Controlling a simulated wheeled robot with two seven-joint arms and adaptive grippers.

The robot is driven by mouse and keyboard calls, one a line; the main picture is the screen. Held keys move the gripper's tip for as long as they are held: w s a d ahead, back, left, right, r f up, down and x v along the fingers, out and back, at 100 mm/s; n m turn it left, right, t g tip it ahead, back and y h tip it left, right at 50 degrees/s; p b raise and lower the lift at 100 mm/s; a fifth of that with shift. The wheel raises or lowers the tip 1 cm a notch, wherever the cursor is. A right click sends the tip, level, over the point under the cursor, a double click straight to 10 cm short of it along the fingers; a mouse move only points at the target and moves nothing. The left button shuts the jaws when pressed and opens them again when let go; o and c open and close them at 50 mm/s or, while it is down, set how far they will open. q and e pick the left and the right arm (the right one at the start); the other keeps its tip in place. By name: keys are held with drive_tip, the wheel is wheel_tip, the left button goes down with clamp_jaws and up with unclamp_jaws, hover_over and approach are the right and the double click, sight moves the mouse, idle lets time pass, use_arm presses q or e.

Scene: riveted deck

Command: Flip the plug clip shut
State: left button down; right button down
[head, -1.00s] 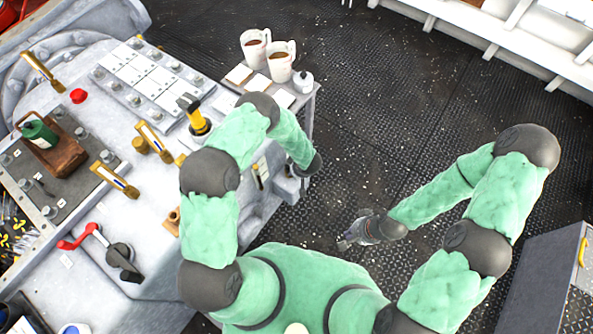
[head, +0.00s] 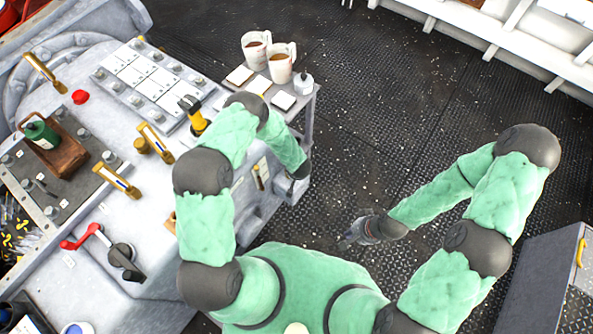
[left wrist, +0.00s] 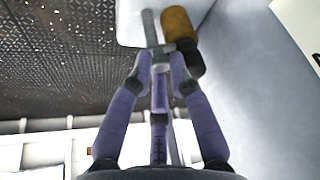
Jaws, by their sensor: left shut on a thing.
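In the left wrist view a thin grey metal clip (left wrist: 151,28) runs up from between my left fingertips to a pale block. An ochre and black cylindrical plug (left wrist: 179,24) sits just right of it. My left gripper (left wrist: 160,64) is shut on the grey clip. In the head view the left wrist is at the console's right side, and the clip and fingers are mostly hidden there. My right gripper (head: 357,232) hangs over the dark floor, away from the console; its fingers are too small to tell open from shut.
The grey console (head: 130,215) carries brass-handled levers, a red-handled lever (head: 82,237) and a wooden carrier (head: 62,160) with a green bottle. A grey cabinet (head: 545,275) stands at right. The floor between is clear.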

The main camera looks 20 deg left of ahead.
use_arm(q)
drive_tip(key=shift+a, duration=0.1)
drive_tip(key=c, duration=1.2)
unclamp_jaws()
drive_tip(key=v, duration=1.2)
drive_tip(key=shift+o, duration=0.2)
